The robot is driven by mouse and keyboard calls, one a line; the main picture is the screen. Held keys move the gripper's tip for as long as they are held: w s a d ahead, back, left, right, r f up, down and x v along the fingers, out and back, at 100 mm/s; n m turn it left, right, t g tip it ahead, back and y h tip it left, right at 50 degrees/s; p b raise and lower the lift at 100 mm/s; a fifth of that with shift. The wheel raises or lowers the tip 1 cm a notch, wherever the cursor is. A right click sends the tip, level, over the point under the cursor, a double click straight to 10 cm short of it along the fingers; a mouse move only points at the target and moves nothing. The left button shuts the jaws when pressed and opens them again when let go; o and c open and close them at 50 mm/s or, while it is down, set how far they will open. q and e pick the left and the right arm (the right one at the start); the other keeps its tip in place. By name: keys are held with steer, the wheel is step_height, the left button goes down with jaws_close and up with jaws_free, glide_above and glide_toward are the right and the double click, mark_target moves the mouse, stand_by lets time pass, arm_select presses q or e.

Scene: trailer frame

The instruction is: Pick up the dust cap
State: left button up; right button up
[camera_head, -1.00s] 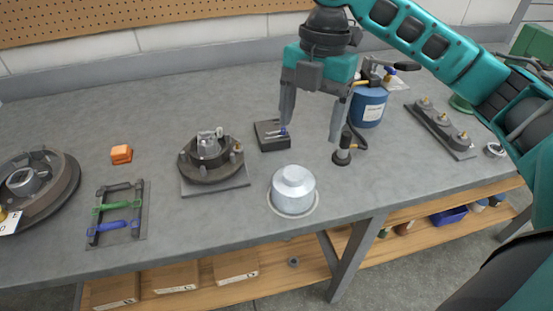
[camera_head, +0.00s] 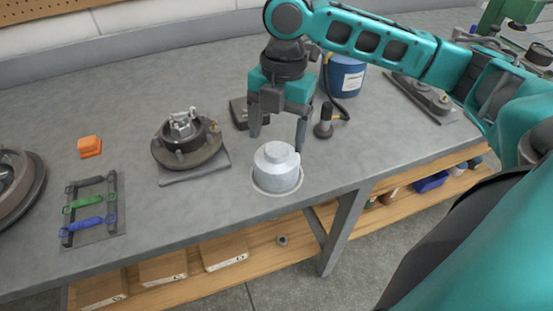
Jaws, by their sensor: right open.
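The dust cap, which I take to be the silver stepped metal cap (camera_head: 277,172), stands upright on a pale round ring on the bench, near its front edge. My right gripper (camera_head: 278,142) points down with its two fingers spread, just above and behind the cap. One fingertip is up and left of the cap, the other up and right of it. It holds nothing. I cannot tell whether the right fingertip touches the cap. My left gripper is not in view.
A hub assembly on a plate (camera_head: 188,142) stands left of the cap. An orange block (camera_head: 89,146) and a rack with green and blue bars (camera_head: 92,210) lie further left. A dark box (camera_head: 240,113), a black hose end (camera_head: 325,122) and a blue canister (camera_head: 344,76) are behind.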

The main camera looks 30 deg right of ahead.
mark_target(277, 149)
step_height(277, 149, down, 3)
steer(key=shift+s+a+r, duration=0.1)
steer(key=shift+s+a, duration=0.05)
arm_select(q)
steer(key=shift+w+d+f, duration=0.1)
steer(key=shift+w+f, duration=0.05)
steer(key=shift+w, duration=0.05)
arm_select(e)
steer(key=c, duration=1.2)
steer(key=shift+o, duration=0.2)
